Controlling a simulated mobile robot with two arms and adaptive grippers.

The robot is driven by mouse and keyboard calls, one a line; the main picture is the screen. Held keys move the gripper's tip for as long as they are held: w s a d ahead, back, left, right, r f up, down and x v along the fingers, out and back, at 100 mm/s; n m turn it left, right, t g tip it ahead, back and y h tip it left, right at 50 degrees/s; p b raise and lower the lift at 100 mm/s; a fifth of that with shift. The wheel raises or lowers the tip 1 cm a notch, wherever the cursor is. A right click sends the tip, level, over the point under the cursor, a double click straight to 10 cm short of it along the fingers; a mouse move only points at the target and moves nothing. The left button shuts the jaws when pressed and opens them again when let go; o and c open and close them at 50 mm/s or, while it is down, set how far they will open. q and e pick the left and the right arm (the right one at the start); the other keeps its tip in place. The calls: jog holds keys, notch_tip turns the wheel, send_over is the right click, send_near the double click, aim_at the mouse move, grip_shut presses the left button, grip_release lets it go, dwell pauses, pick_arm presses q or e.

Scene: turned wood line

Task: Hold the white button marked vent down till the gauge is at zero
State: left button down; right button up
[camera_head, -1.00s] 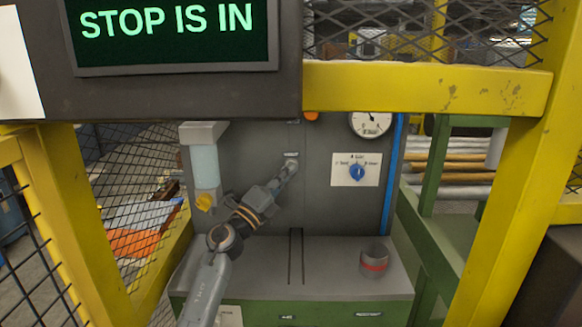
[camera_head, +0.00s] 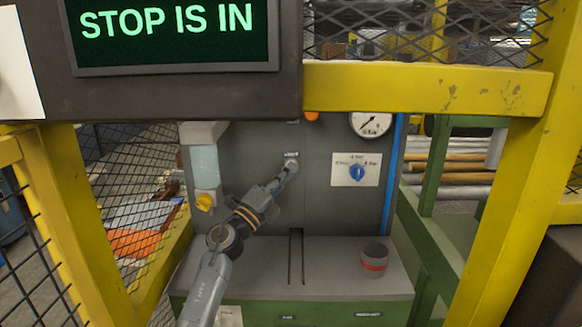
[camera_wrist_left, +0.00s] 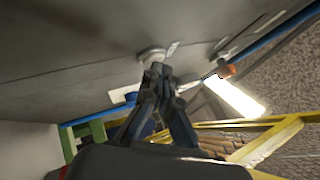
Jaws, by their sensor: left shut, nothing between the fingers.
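The white vent button (camera_wrist_left: 152,54) shows as a pale round piece on the grey panel in the left wrist view. In the head view its small label (camera_head: 291,154) is above my left gripper (camera_head: 290,167), which hides most of the button. My left gripper's closed fingertips (camera_wrist_left: 160,70) are at the button and seem to touch it; how far it is pressed in is hidden. The gripper is shut and empty. The round gauge (camera_head: 371,123) is at the panel's upper right, its needle pointing to the lower left. My right gripper is not in view.
A screen (camera_head: 168,28) reads "STOP IS IN". Yellow frame bars (camera_head: 425,88) surround the opening.

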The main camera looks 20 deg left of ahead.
pick_arm(q)
jog(key=shift+s+d+p, duration=0.2)
jog(key=shift+s+p, duration=0.35)
jog(key=shift+s, duration=0.2)
jog(key=s+p, duration=0.1)
jog(key=s, duration=0.1)
jog(key=s+d+p, duration=0.1)
jog(key=s+p, duration=0.1)
jog(key=shift+s+d, duration=0.2)
jog(key=shift+s, duration=0.15)
jog(key=shift+f, duration=0.15)
